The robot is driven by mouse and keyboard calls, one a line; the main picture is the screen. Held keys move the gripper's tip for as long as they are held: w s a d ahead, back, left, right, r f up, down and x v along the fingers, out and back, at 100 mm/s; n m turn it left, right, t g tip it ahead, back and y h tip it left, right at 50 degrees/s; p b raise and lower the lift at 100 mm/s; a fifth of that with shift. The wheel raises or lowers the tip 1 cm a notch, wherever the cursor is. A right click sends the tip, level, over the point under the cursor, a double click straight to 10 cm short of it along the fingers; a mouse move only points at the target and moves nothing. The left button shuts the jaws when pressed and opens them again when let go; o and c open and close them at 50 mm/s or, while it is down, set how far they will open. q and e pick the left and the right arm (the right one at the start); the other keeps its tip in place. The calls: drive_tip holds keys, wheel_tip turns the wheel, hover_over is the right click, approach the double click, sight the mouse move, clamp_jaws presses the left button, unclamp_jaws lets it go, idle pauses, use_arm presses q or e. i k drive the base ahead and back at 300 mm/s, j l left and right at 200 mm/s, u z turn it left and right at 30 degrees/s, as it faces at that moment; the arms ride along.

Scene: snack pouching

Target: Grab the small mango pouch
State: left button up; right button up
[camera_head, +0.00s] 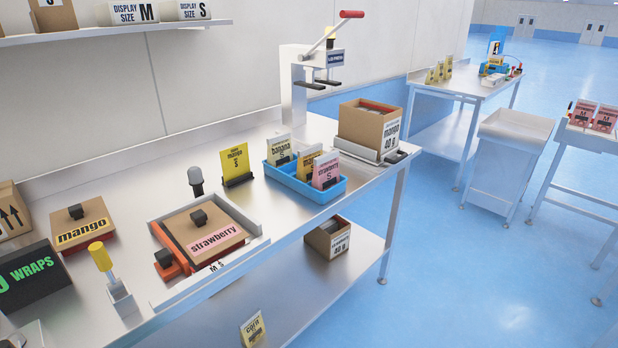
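A yellow pouch marked "mango S" (235,160) stands upright in a small black stand on the steel bench, left of a blue tray (318,194). Inside the tray, a second yellow pouch (307,158), its label partly hidden, stands between a pale "banana S" pouch (279,149) and a pink "strawberry S" pouch (327,171). Neither of my grippers can be made out in the head view.
A box marked "mango 40 g" (391,130) stands behind the tray, near a lever press (296,85). A strawberry box (217,240) sits in a metal frame at the front.

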sight(306, 156)
drive_tip(key=i+l+u, duration=0.2)
drive_tip(key=i+l, duration=0.15)
drive_tip(key=i+l+u, duration=0.15)
drive_tip(key=l, duration=0.35)
drive_tip(key=i+l+u, duration=0.2)
drive_tip(key=i+l, duration=0.2)
